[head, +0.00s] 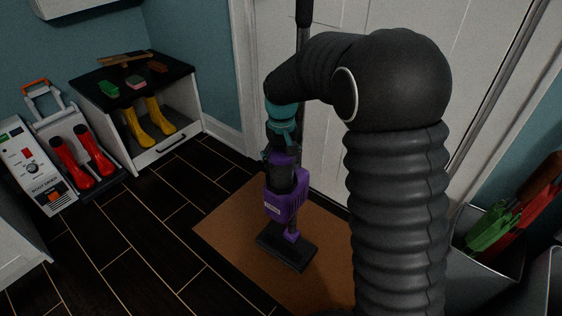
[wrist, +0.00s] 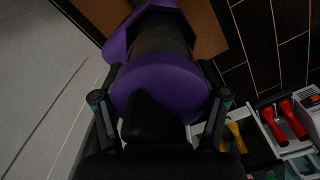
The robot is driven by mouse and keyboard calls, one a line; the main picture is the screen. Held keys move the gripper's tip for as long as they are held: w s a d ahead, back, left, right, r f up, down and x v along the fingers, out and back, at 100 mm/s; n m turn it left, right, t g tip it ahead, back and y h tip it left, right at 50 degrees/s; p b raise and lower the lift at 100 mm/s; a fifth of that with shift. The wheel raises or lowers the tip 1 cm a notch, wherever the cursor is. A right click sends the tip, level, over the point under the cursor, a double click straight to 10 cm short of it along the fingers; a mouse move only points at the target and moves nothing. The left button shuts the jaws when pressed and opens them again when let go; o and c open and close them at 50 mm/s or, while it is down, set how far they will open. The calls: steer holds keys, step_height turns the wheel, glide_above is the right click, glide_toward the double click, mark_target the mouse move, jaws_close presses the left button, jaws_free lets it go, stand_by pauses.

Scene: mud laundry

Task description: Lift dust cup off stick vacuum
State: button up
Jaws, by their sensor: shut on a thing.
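The stick vacuum (head: 287,205) stands upright on a brown mat, with a purple body and a flat dark floor head. Its dust cup (head: 281,178) is a dark cylinder with a purple top, at the front of the body. My gripper (head: 282,151) is over the cup's top from above. In the wrist view my gripper (wrist: 160,92) has one finger on each side of the round purple top of the dust cup (wrist: 158,82), shut on it. The cup's lower end is hidden there. I cannot tell whether the cup is seated or slightly raised.
The brown mat (head: 225,228) lies before a white door (head: 350,150). A boot washer (head: 38,168), red boots (head: 82,160) and a cabinet (head: 175,135) with yellow boots stand left. A grey bin (head: 487,262) with tools stands right. The dark floor between is clear.

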mark_target(281, 150)
step_height(281, 150, up, 4)
steer(key=shift+r, duration=0.15)
steer(key=shift+s+d+r+p, duration=1.35)
steer(key=shift+s+d+r, duration=1.1)
steer(key=shift+d+r, duration=2.6)
steer(key=s+a+r, duration=0.1)
steer(key=s+a, duration=0.3)
steer(key=s, duration=0.2)
steer(key=shift+s+r, duration=0.2)
steer(key=shift+s, duration=0.05)
steer(key=shift+a, duration=0.1)
